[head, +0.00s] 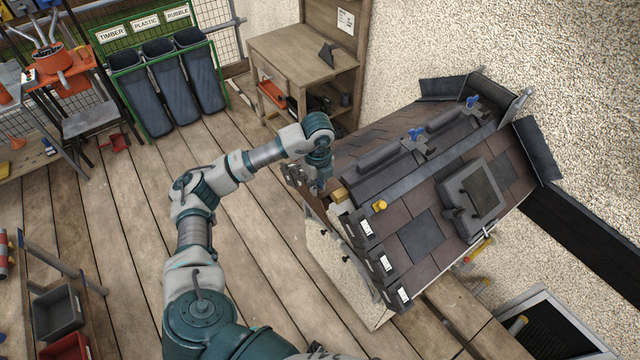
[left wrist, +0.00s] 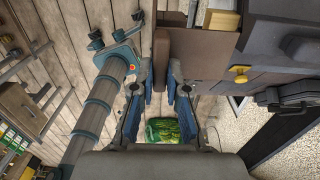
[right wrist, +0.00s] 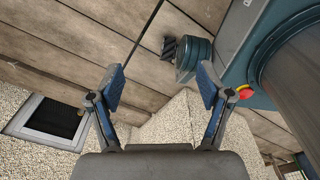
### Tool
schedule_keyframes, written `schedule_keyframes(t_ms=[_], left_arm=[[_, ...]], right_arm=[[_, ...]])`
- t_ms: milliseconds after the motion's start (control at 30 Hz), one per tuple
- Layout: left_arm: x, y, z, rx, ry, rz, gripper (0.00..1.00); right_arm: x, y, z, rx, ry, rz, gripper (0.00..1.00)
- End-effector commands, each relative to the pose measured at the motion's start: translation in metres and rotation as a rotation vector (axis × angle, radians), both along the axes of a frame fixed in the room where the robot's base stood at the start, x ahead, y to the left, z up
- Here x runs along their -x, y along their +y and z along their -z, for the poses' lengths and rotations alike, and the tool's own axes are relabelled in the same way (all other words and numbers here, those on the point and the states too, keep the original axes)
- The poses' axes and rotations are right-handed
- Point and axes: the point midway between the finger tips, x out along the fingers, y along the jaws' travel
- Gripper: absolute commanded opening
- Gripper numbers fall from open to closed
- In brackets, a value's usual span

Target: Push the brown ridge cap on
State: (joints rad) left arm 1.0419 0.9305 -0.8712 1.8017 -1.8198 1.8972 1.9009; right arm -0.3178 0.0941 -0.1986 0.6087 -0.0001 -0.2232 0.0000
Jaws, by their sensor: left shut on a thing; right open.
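The brown ridge cap (left wrist: 207,58) shows in the left wrist view as a flat brown piece at the fingertips. My left gripper (left wrist: 161,75) is shut on its edge. In the head view my left gripper (head: 316,178) is at the near-left end of the small model roof (head: 420,200), beside the ridge. The cap is mostly hidden there by the gripper. A pale timber end (head: 338,195) shows at the ridge end, and it also shows in the left wrist view (left wrist: 222,20). My right gripper (right wrist: 160,88) is open and empty, pointing at the floor.
Dark grey ridge pieces (head: 380,152) lie along the roof with blue clamps (head: 416,133). A yellow knob (head: 379,205) and a roof window (head: 470,195) stand up from the slope. A wooden bench (head: 300,50) is behind.

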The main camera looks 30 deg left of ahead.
Motion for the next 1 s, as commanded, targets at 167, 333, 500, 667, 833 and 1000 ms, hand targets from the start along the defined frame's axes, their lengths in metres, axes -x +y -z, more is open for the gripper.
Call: schedule_keyframes(t_ms=[167,333,500,667,833,1000], left_arm=[[0.000,0.001,0.018,0.001,0.000,-0.001,0.00],[0.002,-0.001,0.030,-0.001,0.000,0.000,0.00],[0.000,-0.006,0.041,-0.004,-0.002,0.001,0.00],[-0.014,-0.011,0.037,-0.004,-0.002,-0.001,0.00],[-0.022,-0.011,0.039,-0.001,-0.001,0.000,0.00],[-0.021,-0.009,0.039,0.008,-0.014,-0.002,0.00]], right_arm=[[-0.015,0.004,0.013,-0.006,-0.022,0.001,0.79],[-0.035,0.021,0.021,-0.026,-0.053,0.006,0.79],[-0.031,0.025,0.030,-0.031,-0.045,0.006,0.79],[-0.018,0.018,0.027,-0.022,-0.028,0.003,0.79],[-0.014,0.009,0.027,-0.011,-0.022,0.000,0.79],[-0.018,0.004,0.030,-0.006,-0.025,0.001,0.79]])
